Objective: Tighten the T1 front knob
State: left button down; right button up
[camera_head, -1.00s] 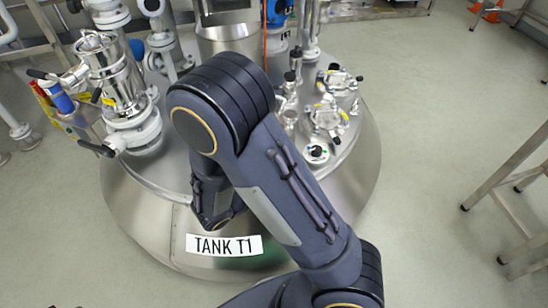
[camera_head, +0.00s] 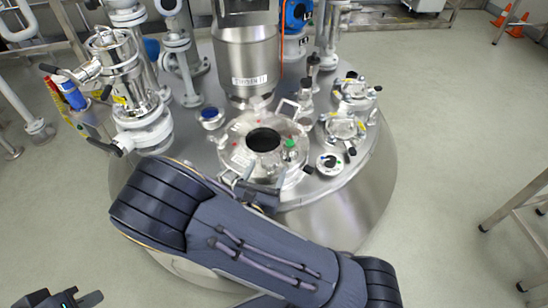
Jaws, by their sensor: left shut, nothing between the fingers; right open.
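Tank T1 (camera_head: 350,205) is a large domed steel vessel in the middle of the head view. On its top is a round steel manway (camera_head: 240,157) with a dark round opening and small fittings around its rim. A green knob (camera_head: 290,144) shows on its right side. I cannot tell which fitting is the front knob; the near rim is partly covered by my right gripper. My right gripper (camera_head: 258,190) is open at the manway's near edge, partly hidden behind my own arm; contact cannot be told. My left gripper (camera_head: 88,299) is shut and empty at the bottom left, away from the tank.
A tall valve assembly (camera_head: 135,105) stands on the tank's left. A steel cylinder (camera_head: 247,58) rises behind the manway. Clamped ports (camera_head: 343,128) sit at the right. A metal stand (camera_head: 510,215) is at the right edge. Open floor lies between it and the tank.

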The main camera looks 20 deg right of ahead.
aim_at(272, 158)
jog(key=b+x, duration=0.1)
jog(key=x, duration=0.4)
jog(key=shift+w+d, duration=0.1)
jog(key=shift+d, duration=0.05)
jog(key=c, duration=1)
